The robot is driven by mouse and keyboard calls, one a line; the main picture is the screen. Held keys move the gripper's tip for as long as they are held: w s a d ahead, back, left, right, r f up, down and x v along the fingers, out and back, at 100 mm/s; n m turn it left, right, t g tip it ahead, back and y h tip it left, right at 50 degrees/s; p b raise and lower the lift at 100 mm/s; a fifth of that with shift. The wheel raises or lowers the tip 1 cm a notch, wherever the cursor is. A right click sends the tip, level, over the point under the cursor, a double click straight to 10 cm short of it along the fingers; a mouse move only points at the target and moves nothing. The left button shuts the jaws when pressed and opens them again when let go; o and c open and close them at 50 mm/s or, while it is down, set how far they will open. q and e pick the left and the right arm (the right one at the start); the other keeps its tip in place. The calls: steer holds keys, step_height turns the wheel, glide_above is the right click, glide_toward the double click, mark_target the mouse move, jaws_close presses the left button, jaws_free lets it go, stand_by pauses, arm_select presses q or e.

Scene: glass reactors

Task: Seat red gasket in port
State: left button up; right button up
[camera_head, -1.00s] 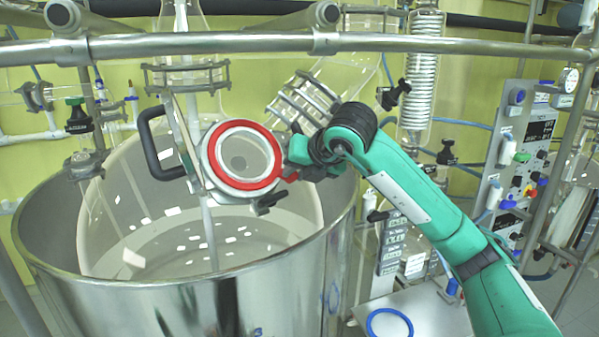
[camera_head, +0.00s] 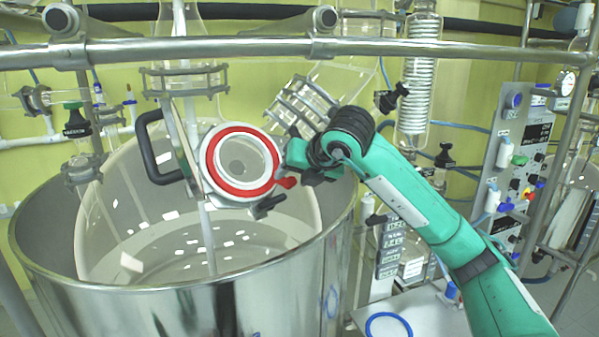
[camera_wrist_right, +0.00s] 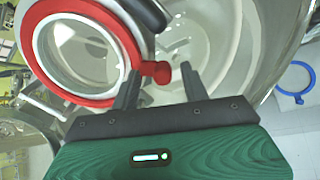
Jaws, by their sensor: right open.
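The red gasket (camera_head: 240,130) is a ring with a small tab (camera_head: 285,182). It lies against the pale round port (camera_head: 202,150) above the steel vessel, roughly concentric with its opening; I cannot tell how deep it sits. In the right wrist view the gasket (camera_wrist_right: 34,50) fills the upper left, and its tab (camera_wrist_right: 160,76) points between my fingers. My right gripper (camera_head: 294,168) is just right of the ring; in the wrist view its jaws (camera_wrist_right: 160,70) are open, one finger each side of the tab. My left gripper is out of view.
A black handle (camera_head: 158,150) stands left of the port. The large steel vessel (camera_head: 190,310) opens below. A metal rail (camera_head: 400,47) crosses above. A blue ring (camera_head: 388,318) lies on the white table at lower right. A control panel (camera_head: 520,165) stands at right.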

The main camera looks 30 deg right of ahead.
steer(key=b+v, duration=0.4)
steer(key=v, duration=0.9)
steer(key=shift+s+r, duration=0.25)
steer(key=shift+s, duration=0.05)
